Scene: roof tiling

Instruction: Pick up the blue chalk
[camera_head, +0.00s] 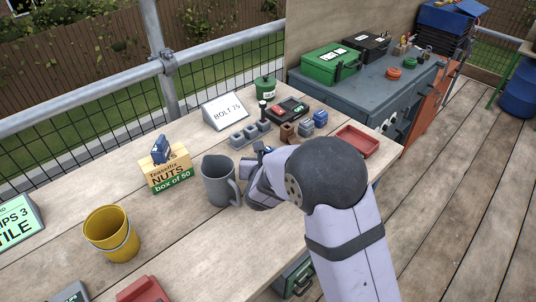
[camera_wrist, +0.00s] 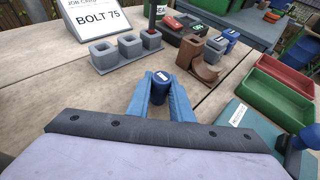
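In the wrist view a small dark blue piece with a white label, which looks like the blue chalk (camera_wrist: 159,88), sits between the light blue fingers of my gripper (camera_wrist: 160,98). The fingers lie against both its sides with no clear gap. Whether its lower end touches the table cannot be seen. In the head view my gripper (camera_head: 259,150) is low over the bench, just right of the grey jug; my arm hides most of the fingers and the piece.
A grey jug (camera_head: 216,180) stands close left of my gripper. Grey blocks with square holes (camera_wrist: 128,46), a brown holder (camera_wrist: 205,64) and two blue labelled pieces (camera_wrist: 224,40) are beyond it. A red tray (camera_head: 357,140) lies right. Bare bench lies in front (camera_head: 205,235).

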